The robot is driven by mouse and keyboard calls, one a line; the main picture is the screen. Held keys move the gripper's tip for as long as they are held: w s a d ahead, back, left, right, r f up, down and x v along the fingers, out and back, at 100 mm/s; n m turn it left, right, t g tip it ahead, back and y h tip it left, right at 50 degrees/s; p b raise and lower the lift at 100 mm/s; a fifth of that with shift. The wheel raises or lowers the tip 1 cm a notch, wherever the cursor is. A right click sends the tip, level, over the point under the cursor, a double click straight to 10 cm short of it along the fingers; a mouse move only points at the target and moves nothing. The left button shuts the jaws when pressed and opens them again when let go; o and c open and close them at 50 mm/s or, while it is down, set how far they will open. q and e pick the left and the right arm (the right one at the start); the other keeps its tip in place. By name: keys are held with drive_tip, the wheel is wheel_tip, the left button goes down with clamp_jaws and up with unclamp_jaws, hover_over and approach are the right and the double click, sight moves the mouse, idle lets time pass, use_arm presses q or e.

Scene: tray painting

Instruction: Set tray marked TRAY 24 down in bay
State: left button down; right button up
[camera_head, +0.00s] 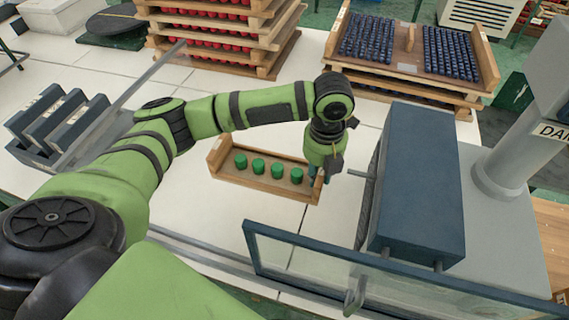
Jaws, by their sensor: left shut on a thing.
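A small wooden tray (239,182) with several green round pieces (258,166) lies in the middle of the white table, long and level in look. No marking can be read on it. My left gripper (318,178) is shut on the tray's right end, with the arm reaching in from the left. Part of that end is hidden behind the gripper. I cannot tell whether the tray touches the table or hangs just above it. My right gripper is not in view. I cannot make out which place is the bay.
Stacked wooden trays with red pieces (215,40) stand at the back. Trays with dark blue pieces (408,60) stand at the back right. A dark blue machine box (420,180) and a glass panel (375,275) are close on the right. A grey slotted rack (60,130) is at left.

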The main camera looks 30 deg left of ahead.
use_arm(q)
drive_tip(key=f, duration=0.5)
drive_tip(key=shift+s+f+p, duration=0.2)
drive_tip(key=shift+f+p, duration=0.05)
drive_tip(key=shift+p, duration=0.05)
drive_tip(key=shift+w+f, duration=0.1)
drive_tip(key=shift+f, duration=2)
drive_tip(key=shift+f, duration=0.2)
drive_tip(key=c, duration=1.1)
unclamp_jaws()
drive_tip(key=shift+o, duration=0.2)
drive_tip(key=shift+r, duration=0.1)
wheel_tip(320, 180, up, 12)
drive_tip(key=shift+r+b, duration=0.1)
drive_tip(key=shift+b, duration=0.4)
